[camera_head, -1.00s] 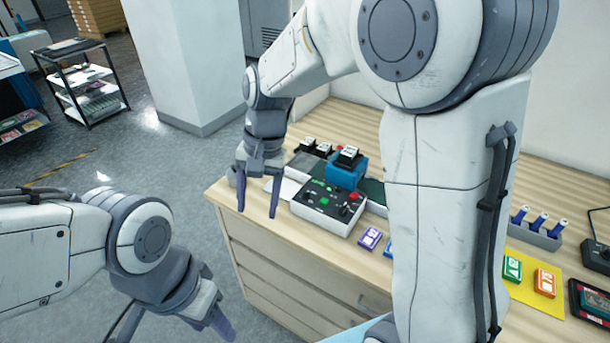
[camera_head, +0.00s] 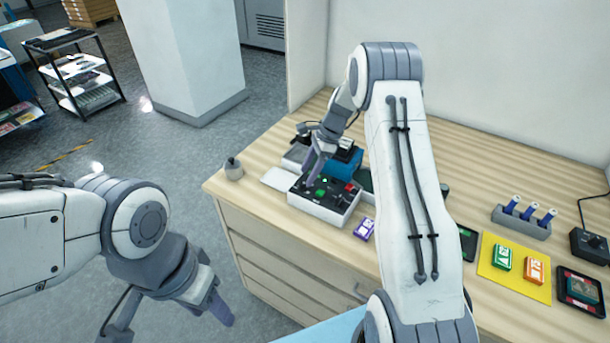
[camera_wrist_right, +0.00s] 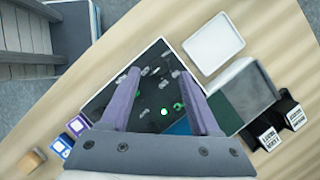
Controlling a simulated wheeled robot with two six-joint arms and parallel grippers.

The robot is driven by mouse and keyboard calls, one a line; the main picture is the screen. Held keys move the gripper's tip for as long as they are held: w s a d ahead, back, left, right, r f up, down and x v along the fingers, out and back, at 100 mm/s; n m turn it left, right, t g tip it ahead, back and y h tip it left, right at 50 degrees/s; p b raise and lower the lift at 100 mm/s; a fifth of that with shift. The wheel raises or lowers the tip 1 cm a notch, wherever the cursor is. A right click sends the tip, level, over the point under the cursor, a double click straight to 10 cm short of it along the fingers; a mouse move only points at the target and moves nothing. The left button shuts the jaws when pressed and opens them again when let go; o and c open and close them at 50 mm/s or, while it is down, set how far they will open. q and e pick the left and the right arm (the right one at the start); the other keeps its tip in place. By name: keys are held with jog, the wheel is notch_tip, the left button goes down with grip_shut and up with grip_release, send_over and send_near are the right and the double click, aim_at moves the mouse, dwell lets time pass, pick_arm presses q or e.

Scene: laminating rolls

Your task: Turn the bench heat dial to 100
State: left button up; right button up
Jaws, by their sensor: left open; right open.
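A control box (camera_head: 325,215) with a black top and white sides stands near the bench's left front edge. Its top carries a red knob (camera_head: 350,187), a green button and small grey parts. I cannot tell which part is the heat dial or read its setting. My right gripper (camera_head: 314,172) is over the box's left back part, fingers pointing down. In the right wrist view the open fingers (camera_wrist_right: 159,75) straddle part of the black panel (camera_wrist_right: 150,112), with nothing gripped. A green light (camera_wrist_right: 178,107) shows between them. My left gripper (camera_head: 220,312) hangs empty, away from the bench.
A blue block (camera_head: 347,162) stands behind the box. A purple card (camera_head: 364,229) lies at its right front. A small grey pot (camera_head: 233,169) is left. At right are a black box with a knob (camera_head: 590,243) and a yellow mat (camera_head: 532,288).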

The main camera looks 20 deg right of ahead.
aim_at(303, 182)
jog(key=shift+x, duration=1.5)
grip_shut()
jog(key=shift+n, duration=0.4)
jog(key=n+g, duration=0.1)
jog(key=n, duration=0.1)
jog(key=n+g, duration=0.1)
jog(key=n, duration=0.1)
jog(key=shift+w+n, duration=0.2)
jog(key=shift+n, duration=0.2)
jog(key=n+g+h, duration=0.1)
jog(key=n, duration=0.2)
jog(key=n+g+b, duration=0.1)
jog(key=n, duration=0.2)
jog(key=shift+w+a+h, duration=0.1)
jog(key=shift+h, duration=0.3)
